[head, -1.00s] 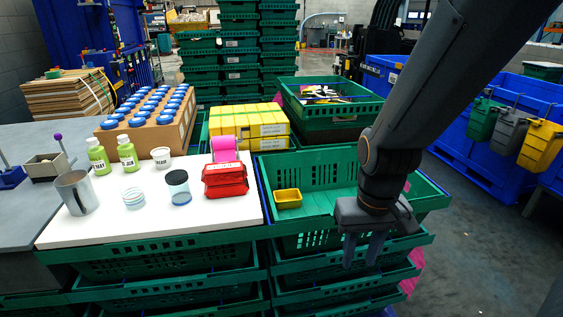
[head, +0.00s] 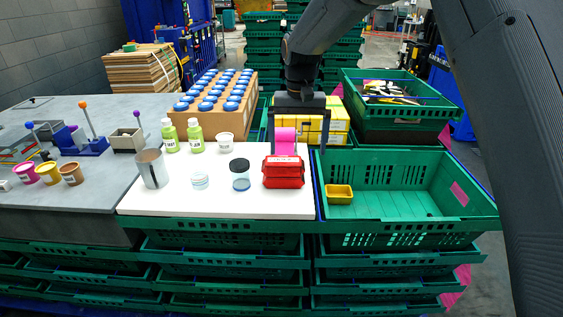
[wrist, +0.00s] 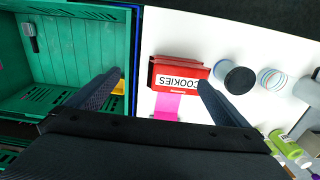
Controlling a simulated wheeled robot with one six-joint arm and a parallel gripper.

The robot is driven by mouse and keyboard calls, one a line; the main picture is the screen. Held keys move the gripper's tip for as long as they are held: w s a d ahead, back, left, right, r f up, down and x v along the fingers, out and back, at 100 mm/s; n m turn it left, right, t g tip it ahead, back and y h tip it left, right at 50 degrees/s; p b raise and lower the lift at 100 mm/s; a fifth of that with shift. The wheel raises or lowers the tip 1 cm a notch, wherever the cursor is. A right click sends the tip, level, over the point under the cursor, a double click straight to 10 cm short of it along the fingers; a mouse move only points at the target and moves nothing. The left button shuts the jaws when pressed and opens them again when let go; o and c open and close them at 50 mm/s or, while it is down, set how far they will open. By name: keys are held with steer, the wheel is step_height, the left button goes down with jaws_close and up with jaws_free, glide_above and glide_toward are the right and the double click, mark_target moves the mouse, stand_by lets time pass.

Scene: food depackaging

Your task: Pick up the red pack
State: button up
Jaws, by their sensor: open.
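In the wrist view the red pack (wrist: 178,74) shows a white label reading "COOKIES". In the wrist view my gripper (wrist: 160,88) is open and empty. The right finger overlaps the pack's edge in the picture; I cannot tell any contact.
A green crate (head: 463,214) with a small yellow tray (head: 339,194) is right of the board. A dark-lidded jar (head: 240,174), a striped cup (head: 200,181), a metal cup (head: 152,168) and green bottles (head: 195,136) stand left. Yellow boxes (head: 338,124) are behind.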

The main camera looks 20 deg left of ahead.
mark_target(283, 160)
steer(key=a, duration=0.3)
steer(key=shift+a+r, duration=0.3)
steer(key=shift+a, duration=0.1)
steer(key=shift+a+f+p, duration=0.2)
steer(key=shift+p, duration=0.1)
steer(key=shift+w+a+f+p, duration=0.1)
steer(key=shift+f+p, duration=0.8)
steer(key=shift+f, duration=0.9)
steer(key=shift+w+f+p, duration=0.1)
steer(key=shift+f+p, duration=0.75)
steer(key=shift+f, duration=0.95)
steer(key=c, duration=1.1)
steer(key=shift+r, duration=0.1)
